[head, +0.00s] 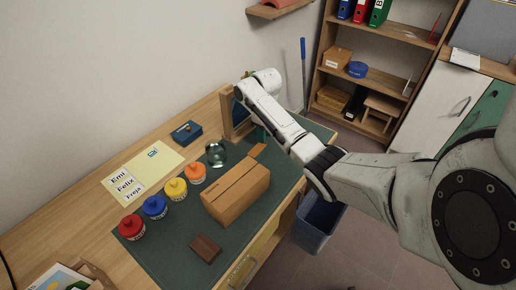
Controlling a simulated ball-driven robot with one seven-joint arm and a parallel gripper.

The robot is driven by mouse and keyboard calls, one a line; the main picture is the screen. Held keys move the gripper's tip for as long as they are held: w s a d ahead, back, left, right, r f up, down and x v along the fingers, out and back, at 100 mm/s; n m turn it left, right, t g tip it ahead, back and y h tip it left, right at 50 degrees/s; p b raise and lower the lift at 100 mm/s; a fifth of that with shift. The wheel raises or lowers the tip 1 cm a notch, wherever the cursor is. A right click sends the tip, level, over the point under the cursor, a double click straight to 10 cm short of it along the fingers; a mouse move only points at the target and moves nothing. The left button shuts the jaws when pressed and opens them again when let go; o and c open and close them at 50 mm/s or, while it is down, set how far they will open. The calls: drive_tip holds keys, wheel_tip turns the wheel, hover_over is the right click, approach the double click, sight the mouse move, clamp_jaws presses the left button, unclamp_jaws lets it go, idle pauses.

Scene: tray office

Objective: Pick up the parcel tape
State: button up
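I cannot make out any parcel tape for certain in the head view. A round, glassy grey-green thing (216,153) stands on the green desk mat (170,235), left of the cardboard box; I cannot tell what it is. My arm reaches from the right over the far right end of the desk. It bends beside a wooden stand (229,124) with a dark blue panel. My arm hides part of that area. The fingers of my gripper do not show, so whether it holds anything cannot be seen.
A cardboard box (236,194) stands mid-mat. Several lidded pots, including a red one (131,228), line its left side. A brown block (205,249) lies in front. A bin (318,222) and shelves (378,84) stand right.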

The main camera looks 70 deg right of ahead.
drive_tip(key=shift+f, duration=1.1)
clamp_jaws()
